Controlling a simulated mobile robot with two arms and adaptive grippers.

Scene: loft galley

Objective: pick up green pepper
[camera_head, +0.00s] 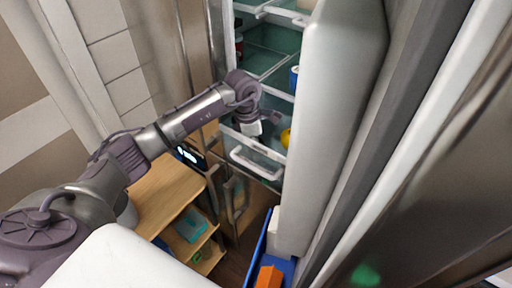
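I cannot make out a green pepper for certain. A small green patch (196,257) shows on the low wooden shelf, too small to name. A blurred green spot (366,275) at the bottom right looks like a reflection on a dark, shiny surface. My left gripper (272,120) is at the opening of the refrigerator (265,62), by its lower shelves, close to a yellow round thing (286,138). The gripper is small and seen at a slant, so its fingers do not show clearly. My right gripper is not in view.
The white refrigerator door (335,90) stands open to the right of my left gripper. A white-handled drawer (255,165) is below it. A blue bin (262,243) with an orange thing (268,277) is on the floor. A wooden cart (165,190) holds a teal container (192,226).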

